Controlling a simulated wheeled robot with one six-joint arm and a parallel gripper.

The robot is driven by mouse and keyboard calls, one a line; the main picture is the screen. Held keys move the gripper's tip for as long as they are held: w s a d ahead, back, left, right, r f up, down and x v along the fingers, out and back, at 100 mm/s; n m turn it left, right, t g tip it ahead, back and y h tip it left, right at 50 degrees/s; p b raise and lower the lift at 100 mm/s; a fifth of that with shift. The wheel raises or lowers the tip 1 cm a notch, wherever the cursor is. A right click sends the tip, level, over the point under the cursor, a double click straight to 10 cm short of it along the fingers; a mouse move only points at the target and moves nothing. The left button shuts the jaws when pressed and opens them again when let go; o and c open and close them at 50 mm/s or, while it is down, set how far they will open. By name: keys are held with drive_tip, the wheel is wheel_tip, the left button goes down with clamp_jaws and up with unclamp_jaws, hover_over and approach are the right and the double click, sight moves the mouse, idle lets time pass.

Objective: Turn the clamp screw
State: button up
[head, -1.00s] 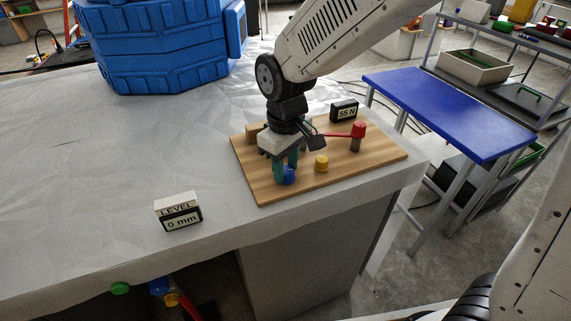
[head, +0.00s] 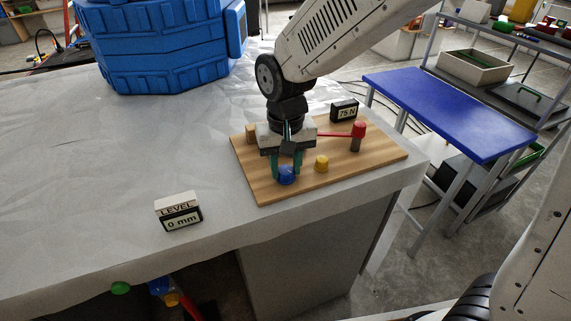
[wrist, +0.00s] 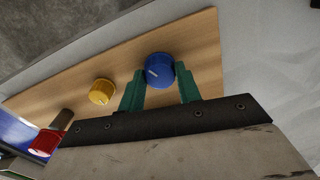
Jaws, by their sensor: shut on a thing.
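A blue knob (head: 286,177) with a white pointer line sits near the front left of a wooden board (head: 240,160). I take it to be the clamp screw; no label on it shows. My gripper (head: 286,171) points down from above with its green fingers on either side of the knob, shut on it. In the wrist view the blue knob (wrist: 159,70) is between the two fingertips. A small display (head: 345,111) behind the board reads 75 N.
A yellow knob (head: 321,163) stands just right of the blue one. A red-ended lever (head: 358,130) is farther right on the board. A display (head: 178,212) reading LEVEL 0 mm stands at the front left. A blue tank (head: 165,50) is at the back left.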

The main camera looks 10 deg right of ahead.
sight(286, 169)
idle(0.4)
drive_tip(key=o, duration=1)
drive_tip(key=shift+c, duration=0.2)
drive_tip(key=shift+r, duration=0.1)
wheel_tip(286, 169, up, 8)
drive_tip(key=shift+f, duration=0.15)
